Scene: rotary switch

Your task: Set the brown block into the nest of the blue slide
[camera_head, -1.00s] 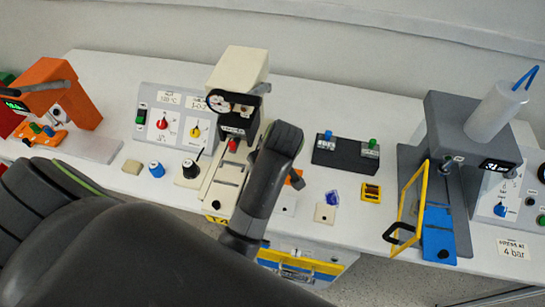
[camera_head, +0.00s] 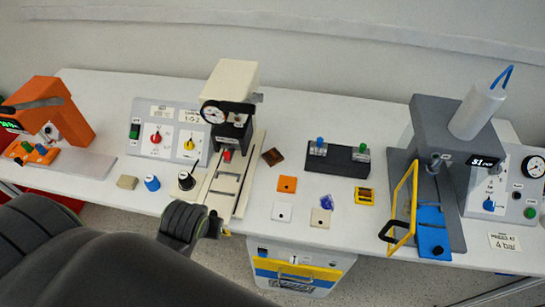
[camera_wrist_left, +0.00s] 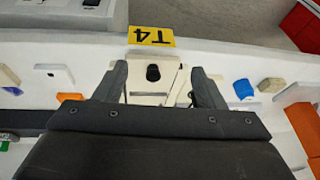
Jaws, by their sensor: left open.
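The brown block (camera_head: 272,157) lies askew on the white table, just right of the cream press, in the head view. The blue slide (camera_head: 433,242) lies at the right under the grey press; details of its nest are too small to tell. My left gripper (camera_head: 214,229) is at the table's front edge, before the cream press and well apart from the block. In the left wrist view my gripper (camera_wrist_left: 160,82) has its fingers spread with nothing held, and a black knob shows beyond them. My right gripper is not in view.
A yellow-framed guard (camera_head: 404,205) stands at the left side of the blue slide. The cream press (camera_head: 232,85) rises left of the block. An orange tile (camera_head: 287,184), a white tile (camera_head: 282,211) and a dark box (camera_head: 338,159) lie nearby.

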